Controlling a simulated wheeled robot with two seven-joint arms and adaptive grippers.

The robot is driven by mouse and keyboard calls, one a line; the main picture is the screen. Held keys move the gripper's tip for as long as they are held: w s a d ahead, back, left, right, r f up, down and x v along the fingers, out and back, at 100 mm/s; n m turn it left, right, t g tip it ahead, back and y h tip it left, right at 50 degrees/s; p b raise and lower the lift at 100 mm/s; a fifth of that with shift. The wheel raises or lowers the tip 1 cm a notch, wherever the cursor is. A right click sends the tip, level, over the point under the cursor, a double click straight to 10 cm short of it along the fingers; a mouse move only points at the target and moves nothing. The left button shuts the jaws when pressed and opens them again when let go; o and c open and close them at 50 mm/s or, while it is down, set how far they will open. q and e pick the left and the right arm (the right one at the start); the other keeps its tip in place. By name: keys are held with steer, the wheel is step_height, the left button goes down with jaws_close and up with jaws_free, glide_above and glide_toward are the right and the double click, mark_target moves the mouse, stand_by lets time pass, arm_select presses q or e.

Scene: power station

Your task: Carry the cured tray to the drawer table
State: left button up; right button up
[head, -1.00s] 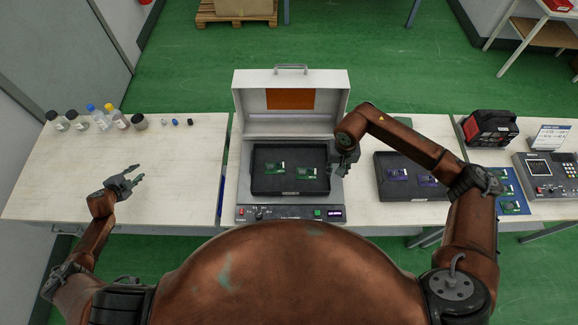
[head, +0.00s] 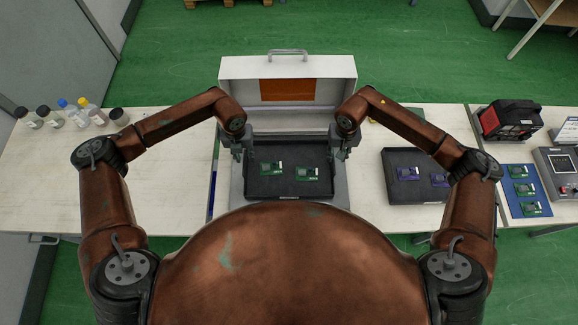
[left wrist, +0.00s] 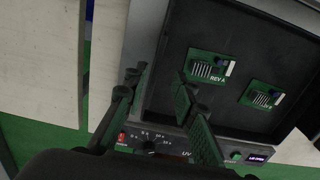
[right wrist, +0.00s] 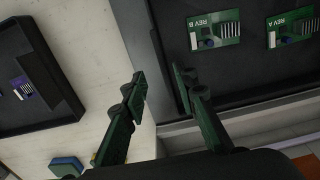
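The black tray (head: 290,188) with two green circuit boards, one marked REV A (left wrist: 209,66) and one marked REV B (right wrist: 213,30), lies in the open curing box (head: 288,68). My left gripper (head: 240,153) is over the tray's left edge; in the left wrist view its fingers (left wrist: 158,85) are apart with the tray's wall beside or between them. My right gripper (head: 340,156) is over the tray's right edge; in the right wrist view its fingers (right wrist: 158,80) are apart, near the tray's wall. I cannot tell whether either touches the tray. No drawer shows clearly.
A second dark tray (head: 416,193) with purple boards lies right of the box. Beyond it are a blue mat (head: 524,206) with green boards and a red-black device (head: 508,121). Several bottles (head: 75,113) stand at the left table's back. The left table (head: 40,180) is mostly bare.

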mark_target(334, 162)
arm_select(q)
steer(key=shift+a, duration=0.35)
arm_select(e)
steer(key=shift+a, duration=0.3)
arm_select(q)
steer(key=shift+f, duration=0.15)
arm_select(e)
steer(key=shift+f, duration=0.15)
